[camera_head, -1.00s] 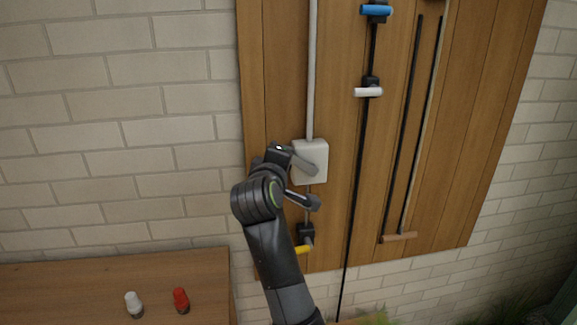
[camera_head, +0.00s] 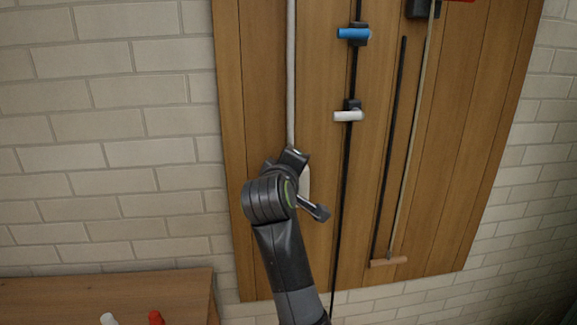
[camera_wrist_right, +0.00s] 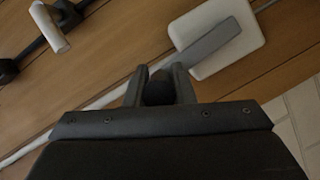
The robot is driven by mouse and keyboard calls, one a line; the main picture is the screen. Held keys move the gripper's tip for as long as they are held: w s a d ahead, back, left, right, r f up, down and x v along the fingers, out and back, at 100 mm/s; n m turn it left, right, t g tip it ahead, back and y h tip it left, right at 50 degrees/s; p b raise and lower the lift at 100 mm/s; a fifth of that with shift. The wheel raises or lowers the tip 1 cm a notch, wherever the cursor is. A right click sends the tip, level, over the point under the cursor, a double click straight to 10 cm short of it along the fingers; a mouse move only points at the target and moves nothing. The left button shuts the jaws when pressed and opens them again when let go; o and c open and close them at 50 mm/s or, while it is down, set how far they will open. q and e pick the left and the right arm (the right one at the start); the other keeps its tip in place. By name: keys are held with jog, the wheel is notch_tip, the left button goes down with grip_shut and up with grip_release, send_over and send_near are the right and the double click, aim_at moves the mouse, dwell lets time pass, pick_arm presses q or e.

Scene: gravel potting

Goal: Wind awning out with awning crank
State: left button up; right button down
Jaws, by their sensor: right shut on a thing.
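The awning crank is a grey lever (camera_wrist_right: 208,46) on a white box (camera_wrist_right: 215,38) fixed to a wooden panel. A dark round knob (camera_wrist_right: 157,89) sits at the lever's near end. My right gripper (camera_wrist_right: 158,78) is shut on this knob, one finger on each side. In the head view my right gripper (camera_head: 293,157) is at the top of the white box (camera_head: 305,183), which my arm mostly hides. A pale tube (camera_head: 291,75) runs up the panel from the box. The awning itself is not visible. My left gripper is not in view.
To the right, a black rod carries a blue handle (camera_head: 353,34) and a white handle (camera_head: 348,116). Further right hangs a long tool with a wooden end (camera_head: 388,262). A wooden table (camera_head: 110,293) at lower left bears a white and a red cap. Brick wall surrounds the panel.

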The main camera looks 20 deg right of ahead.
jog(key=shift+s+d+r+m, duration=0.1)
jog(key=shift+d+m, duration=0.3)
jog(key=shift+d, duration=0.1)
jog(key=c, duration=1.2)
grip_release()
jog(key=shift+y, duration=0.3)
jog(key=shift+c, duration=0.2)
jog(key=shift+a, duration=0.1)
